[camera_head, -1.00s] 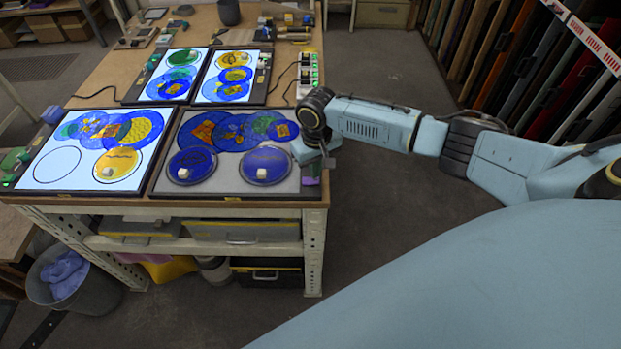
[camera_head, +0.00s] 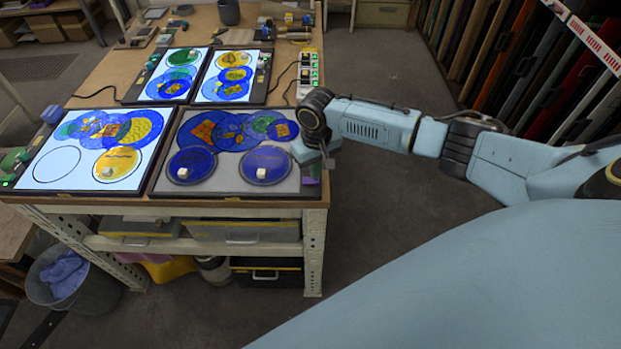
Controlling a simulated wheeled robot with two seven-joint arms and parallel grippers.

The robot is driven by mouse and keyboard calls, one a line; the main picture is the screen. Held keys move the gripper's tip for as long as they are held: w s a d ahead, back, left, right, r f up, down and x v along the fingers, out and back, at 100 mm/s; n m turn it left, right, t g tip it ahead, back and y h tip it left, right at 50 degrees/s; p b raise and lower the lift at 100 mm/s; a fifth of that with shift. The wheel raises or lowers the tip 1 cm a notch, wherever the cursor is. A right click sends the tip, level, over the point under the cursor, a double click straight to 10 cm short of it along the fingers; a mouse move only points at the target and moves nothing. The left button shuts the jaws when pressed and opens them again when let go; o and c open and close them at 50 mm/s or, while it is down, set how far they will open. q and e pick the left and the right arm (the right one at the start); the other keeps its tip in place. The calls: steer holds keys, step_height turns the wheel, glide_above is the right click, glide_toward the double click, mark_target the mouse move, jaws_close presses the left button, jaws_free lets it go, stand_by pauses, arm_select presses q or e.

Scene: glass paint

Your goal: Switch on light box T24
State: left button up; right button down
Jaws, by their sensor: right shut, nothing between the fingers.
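Several light boxes lie on the workbench. The front right box (camera_head: 225,187) is unlit, with a grey panel; blue, green and orange glass discs lie on it. I cannot read a T24 label on any box. My right gripper (camera_head: 312,172) is over the right edge of this unlit box, near its front corner, pointing down. It is shut and empty. It partly covers a small purple thing at that edge; any switch there is hidden or too small to tell. My left gripper is not in view.
The front left box (camera_head: 52,178) and two rear boxes (camera_head: 152,93) (camera_head: 212,97) are lit. A power strip (camera_head: 308,72) with green lights stands at the bench's right edge. A grey bucket (camera_head: 90,300) stands on the floor. The floor right of the bench is clear.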

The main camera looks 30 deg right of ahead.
steer(key=shift+f+b, duration=0.35)
steer(key=shift+f, duration=0.5)
steer(key=shift+s, duration=0.1)
step_height(320, 180, up, 7)
steer(key=p, duration=0.8)
steer(key=shift+r, duration=0.1)
stand_by(0.5)
